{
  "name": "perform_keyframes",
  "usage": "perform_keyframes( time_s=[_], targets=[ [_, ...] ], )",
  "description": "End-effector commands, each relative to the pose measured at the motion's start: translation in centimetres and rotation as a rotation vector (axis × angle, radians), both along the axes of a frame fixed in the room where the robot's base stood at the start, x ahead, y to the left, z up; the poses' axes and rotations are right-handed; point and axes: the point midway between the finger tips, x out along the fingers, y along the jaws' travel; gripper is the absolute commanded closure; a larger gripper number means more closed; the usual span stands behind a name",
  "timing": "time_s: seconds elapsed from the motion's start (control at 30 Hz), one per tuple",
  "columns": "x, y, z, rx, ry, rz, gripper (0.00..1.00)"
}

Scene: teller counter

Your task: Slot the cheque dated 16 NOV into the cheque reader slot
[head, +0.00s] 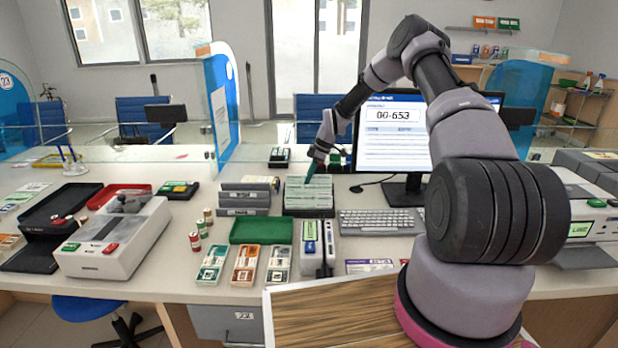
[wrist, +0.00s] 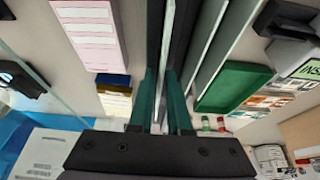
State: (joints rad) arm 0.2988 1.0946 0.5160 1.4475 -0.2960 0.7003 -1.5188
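My gripper (head: 310,172) points down at a dark rack (head: 308,212) of upright pale-green cheques (head: 308,188) in the head view. In the wrist view its two teal fingers (wrist: 162,100) are close together, with a thin pale edge (wrist: 166,35) running between them. I cannot tell whether they grip it. No cheque date is readable. A small white and grey device (head: 318,250) with a green label stands in front of the rack. It looks like the cheque reader, and its label reads "INS..." in the wrist view (wrist: 308,68). Its slot is not clear.
A green tray (head: 261,231) lies left of the reader, with leaflet holders (head: 245,264) in front. Grey stacked trays (head: 245,197) stand left of the rack. A keyboard (head: 380,222) and monitor (head: 400,140) are to the right. A glass screen runs behind.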

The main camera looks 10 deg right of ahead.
Motion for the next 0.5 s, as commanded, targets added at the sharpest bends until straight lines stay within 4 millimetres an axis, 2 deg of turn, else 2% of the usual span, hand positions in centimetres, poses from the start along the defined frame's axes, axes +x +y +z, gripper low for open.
perform_keyframes(
  time_s=[0.5],
  targets=[
    [0.04,-0.01,0.57,0.000,-0.001,0.000,1.00]
  ],
)
